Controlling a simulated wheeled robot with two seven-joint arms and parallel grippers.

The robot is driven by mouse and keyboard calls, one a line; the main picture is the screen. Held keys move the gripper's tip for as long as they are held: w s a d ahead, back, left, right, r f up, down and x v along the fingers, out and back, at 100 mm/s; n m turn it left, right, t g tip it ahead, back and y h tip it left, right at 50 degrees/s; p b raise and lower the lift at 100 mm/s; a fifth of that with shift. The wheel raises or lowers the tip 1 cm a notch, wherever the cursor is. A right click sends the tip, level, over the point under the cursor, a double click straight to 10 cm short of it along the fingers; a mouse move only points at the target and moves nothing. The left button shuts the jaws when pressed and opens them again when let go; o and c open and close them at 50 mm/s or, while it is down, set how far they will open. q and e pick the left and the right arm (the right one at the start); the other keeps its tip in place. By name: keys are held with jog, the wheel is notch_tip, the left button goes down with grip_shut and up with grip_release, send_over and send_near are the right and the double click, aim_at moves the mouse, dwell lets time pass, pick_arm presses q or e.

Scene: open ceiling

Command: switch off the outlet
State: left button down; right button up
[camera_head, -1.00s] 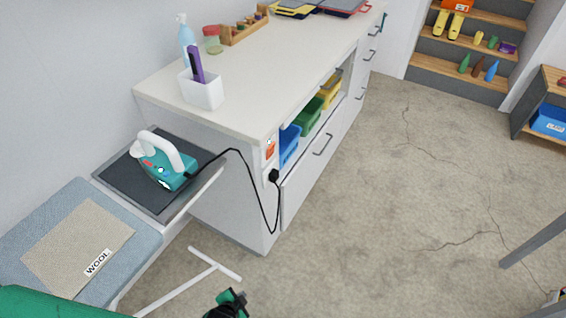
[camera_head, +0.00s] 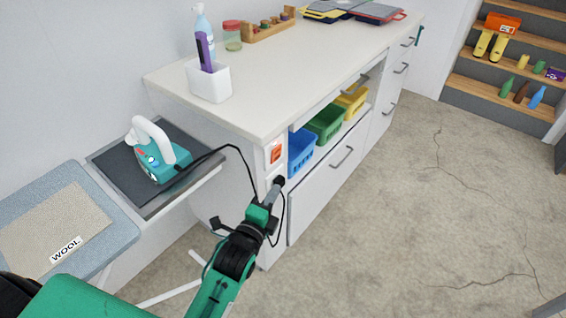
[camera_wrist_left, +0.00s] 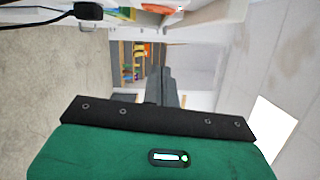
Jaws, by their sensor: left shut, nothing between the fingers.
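The outlet's orange switch (camera_head: 276,155) sits on a white plate on the end of the counter cabinet. In the left wrist view the orange switch (camera_wrist_left: 158,8) shows at the top edge, partly cut off. Below it in the head view is a black plug (camera_head: 279,181) with a cord that runs to the teal iron (camera_head: 158,155). The plug (camera_wrist_left: 88,11) also shows at the top left of the wrist view. My left gripper (camera_head: 271,194) is shut and empty, just below the plug and switch in the picture. Whether it touches the plug I cannot tell. My right gripper is out of view.
The iron stands on a dark pad left of the cabinet, by an ironing board (camera_head: 55,222) labelled WOOL. Blue, green and yellow bins (camera_head: 326,122) sit in the cabinet's open shelf. The floor (camera_head: 420,220) to the right is clear.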

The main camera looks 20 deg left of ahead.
aim_at(277, 159)
pick_arm(q)
jog(key=shift+r, duration=0.15)
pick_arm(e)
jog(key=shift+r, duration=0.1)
pick_arm(q)
jog(key=shift+w, duration=0.1)
jog(key=shift+w+a+r, duration=0.1)
jog(key=shift+w+a, duration=0.35)
jog(key=shift+w, duration=1.4)
jog(key=shift+w+a+r, duration=0.15)
jog(key=shift+w+a, duration=0.3)
jog(key=shift+w, duration=1.4)
jog(key=shift+w+a+r, duration=0.1)
jog(key=shift+w+a, duration=0.35)
jog(key=shift+w, duration=1.4)
jog(key=shift+r, duration=0.1)
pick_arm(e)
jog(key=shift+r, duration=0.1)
